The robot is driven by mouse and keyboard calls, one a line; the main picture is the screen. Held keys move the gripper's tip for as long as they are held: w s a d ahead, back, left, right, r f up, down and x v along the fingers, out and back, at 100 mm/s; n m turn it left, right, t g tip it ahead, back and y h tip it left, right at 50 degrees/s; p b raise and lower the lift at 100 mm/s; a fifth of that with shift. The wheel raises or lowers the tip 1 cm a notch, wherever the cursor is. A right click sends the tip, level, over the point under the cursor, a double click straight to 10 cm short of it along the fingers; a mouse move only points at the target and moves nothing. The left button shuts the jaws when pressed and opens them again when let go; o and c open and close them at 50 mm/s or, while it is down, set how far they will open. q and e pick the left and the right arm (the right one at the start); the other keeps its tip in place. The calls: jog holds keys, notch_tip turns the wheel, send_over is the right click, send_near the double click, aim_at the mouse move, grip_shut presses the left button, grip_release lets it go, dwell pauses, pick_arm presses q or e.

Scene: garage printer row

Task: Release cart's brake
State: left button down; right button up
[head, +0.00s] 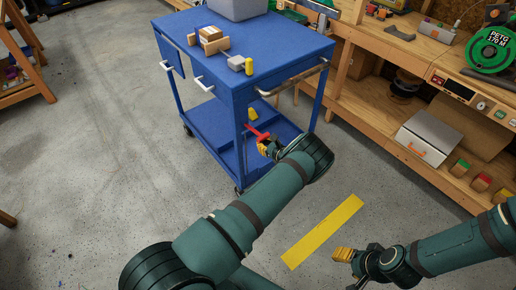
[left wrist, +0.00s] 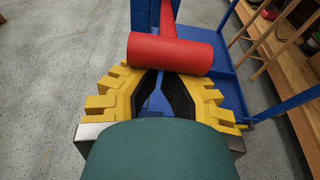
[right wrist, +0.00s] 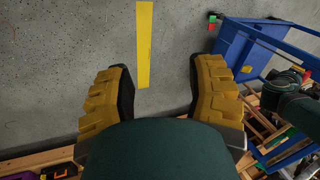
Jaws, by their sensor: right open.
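The blue cart (head: 243,54) stands upright in the upper middle of the head view. A red lever (head: 256,134) sticks out low at its near end. My left gripper (head: 267,147) is right at this lever. In the left wrist view the lever's red bar (left wrist: 170,53) lies across the fingertips of my left gripper (left wrist: 160,78). Its fingers lean in toward each other, but the bar hides their tips, so I cannot tell whether they grip anything. My right gripper (head: 346,262) is open and empty above the floor; it also shows in the right wrist view (right wrist: 160,80).
A yellow floor strip (head: 322,231) lies between my arms. A wooden workbench (head: 390,50) with shelves runs along the right. Small boxes (head: 211,40) and a grey bin (head: 237,8) stand on the cart top. The floor left of the cart is clear.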

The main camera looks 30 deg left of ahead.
aim_at(263, 136)
pick_arm(q)
notch_tip(263, 136, up, 3)
jog(key=shift+a+f+g+h+p, duration=0.15)
jog(key=shift+g+h+p, duration=0.35)
jog(key=shift+h+p, duration=0.45)
jog(key=shift+r+h+p, duration=0.45)
jog(key=shift+r+h, duration=0.1)
jog(key=shift+h, duration=0.1)
jog(key=shift+w+a+g, duration=0.1)
jog(key=shift+g, duration=0.2)
